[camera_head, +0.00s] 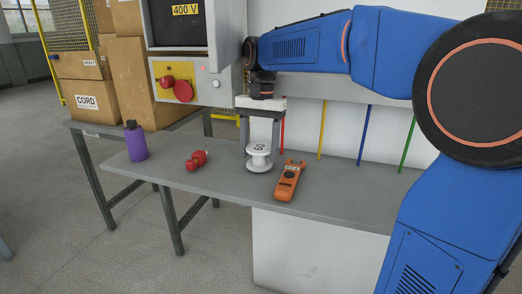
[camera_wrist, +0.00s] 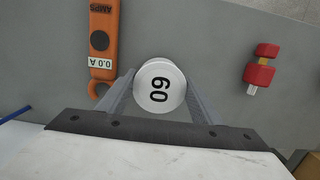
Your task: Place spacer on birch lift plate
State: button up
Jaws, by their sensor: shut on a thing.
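The white spacer (camera_head: 259,160) is spool-shaped, with wide round ends and a narrower middle. It is upright at the grey bench, between my gripper's fingers (camera_head: 260,146). In the wrist view its round top (camera_wrist: 160,87) carries dark digits, and a finger lies against each side, so my gripper (camera_wrist: 160,100) is shut on it. I cannot tell whether its base touches the bench top. I cannot make out a birch lift plate in either view.
An orange meter (camera_head: 287,181) lies close to the right of the spacer on the bench (camera_head: 225,186). A red padlock-like object (camera_head: 196,160) and a purple bottle (camera_head: 136,142) are to the left. Coloured rods (camera_head: 322,130) stand behind. Cardboard boxes (camera_head: 88,102) are at far left.

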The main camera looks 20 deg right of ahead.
jog(key=shift+f, duration=0.3)
jog(key=shift+f, duration=0.1)
jog(key=o, duration=1.2)
jog(key=shift+o, duration=0.2)
